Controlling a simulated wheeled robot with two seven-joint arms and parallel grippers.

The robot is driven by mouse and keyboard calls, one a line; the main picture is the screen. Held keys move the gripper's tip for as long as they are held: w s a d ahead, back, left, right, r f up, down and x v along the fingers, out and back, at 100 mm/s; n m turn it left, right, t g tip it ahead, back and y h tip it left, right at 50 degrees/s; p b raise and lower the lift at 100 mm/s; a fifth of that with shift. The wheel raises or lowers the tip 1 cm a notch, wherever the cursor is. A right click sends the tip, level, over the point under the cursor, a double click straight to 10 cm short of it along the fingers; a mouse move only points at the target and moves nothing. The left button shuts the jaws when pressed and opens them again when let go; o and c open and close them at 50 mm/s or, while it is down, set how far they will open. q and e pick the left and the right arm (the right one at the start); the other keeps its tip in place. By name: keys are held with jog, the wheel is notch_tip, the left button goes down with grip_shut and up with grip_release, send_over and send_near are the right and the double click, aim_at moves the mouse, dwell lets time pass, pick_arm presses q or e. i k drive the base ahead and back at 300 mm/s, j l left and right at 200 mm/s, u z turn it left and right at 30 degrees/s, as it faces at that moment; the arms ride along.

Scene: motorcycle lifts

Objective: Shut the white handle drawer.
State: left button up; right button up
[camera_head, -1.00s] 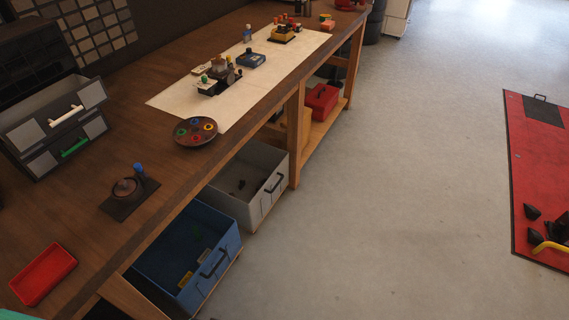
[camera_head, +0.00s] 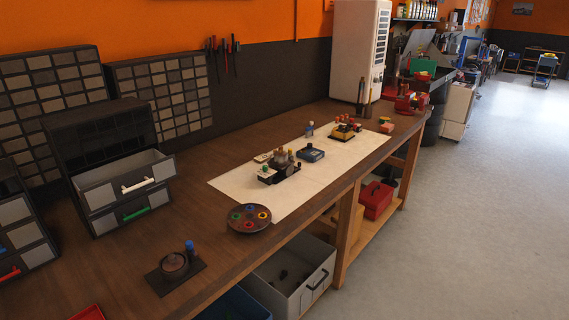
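The white handle drawer (camera_head: 113,188) is the upper grey drawer of a small black cabinet (camera_head: 92,136) at the left of the workbench. It is pulled out, and its white bar handle (camera_head: 138,185) faces right and toward me. Directly below it is a drawer with a green handle (camera_head: 136,214). That lower drawer's front also stands forward of the cabinet; how far it is out is hard to tell. Neither of my grippers shows in the head view.
The wooden bench (camera_head: 205,215) holds a dish of coloured rings (camera_head: 249,218), a round part on a dark plate (camera_head: 175,266), and a white mat (camera_head: 228,184) with small models. Grey bin (camera_head: 291,282) sits under the bench edge. Floor at right (camera_head: 470,220) is clear.

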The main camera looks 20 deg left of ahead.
aim_at(100, 187)
jog(key=l+u, duration=0.1)
jog(key=l, duration=0.25)
jog(key=i+l, duration=0.15)
jog(key=l, duration=0.25)
jog(key=u, duration=1.65)
jog(key=z, duration=0.15)
